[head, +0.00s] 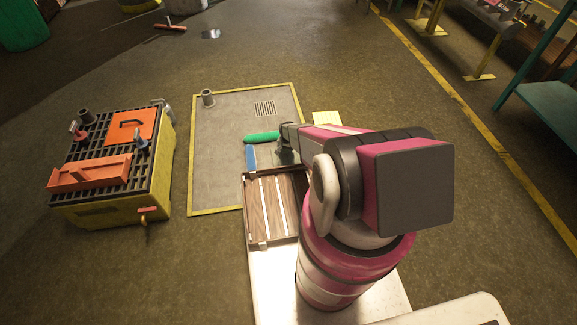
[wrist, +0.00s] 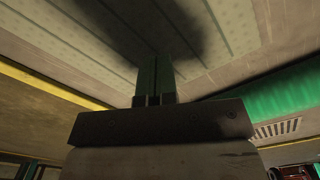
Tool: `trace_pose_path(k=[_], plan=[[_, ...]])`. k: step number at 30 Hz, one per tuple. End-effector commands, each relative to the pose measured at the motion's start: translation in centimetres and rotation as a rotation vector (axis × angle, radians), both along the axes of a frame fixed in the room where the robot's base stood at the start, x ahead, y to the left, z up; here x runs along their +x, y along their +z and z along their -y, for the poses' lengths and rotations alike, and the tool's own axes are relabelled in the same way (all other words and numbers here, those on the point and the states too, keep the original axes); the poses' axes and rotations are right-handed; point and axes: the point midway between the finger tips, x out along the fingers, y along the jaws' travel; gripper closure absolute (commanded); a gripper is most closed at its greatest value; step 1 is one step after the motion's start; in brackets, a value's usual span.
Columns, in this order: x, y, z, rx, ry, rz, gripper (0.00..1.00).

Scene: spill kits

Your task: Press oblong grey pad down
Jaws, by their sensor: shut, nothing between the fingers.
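The oblong grey pad (wrist: 90,35) fills the upper part of the wrist view as a pale dimpled surface with long straight seams. In the head view it lies mostly behind my gripper, by the green roll. My gripper (wrist: 154,66) is shut and empty, its fingertips over the pad. A dark shadow of the gripper falls on the pad around the tips; whether they touch it I cannot tell. In the head view my gripper (head: 286,155) is low at the right part of the mat, partly covered by my own arm.
The green roll (head: 262,137) and a blue strip (head: 251,157) lie close by on the yellow-edged mat (head: 222,150). A wooden slatted tray (head: 247,215) is just in front. A yellow crate (head: 110,212) with a grating stands left. The mat's left side is largely clear.

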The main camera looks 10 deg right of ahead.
Motion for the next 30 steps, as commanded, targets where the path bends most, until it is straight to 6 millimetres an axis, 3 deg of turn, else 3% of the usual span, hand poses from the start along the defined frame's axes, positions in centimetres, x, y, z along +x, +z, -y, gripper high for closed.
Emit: trace_pose_path(k=[21,30], plan=[[-0.1,5.2,0.0,0.000,0.000,0.001,1.00],[-0.1,5.6,0.0,0.000,0.000,0.000,1.00]])
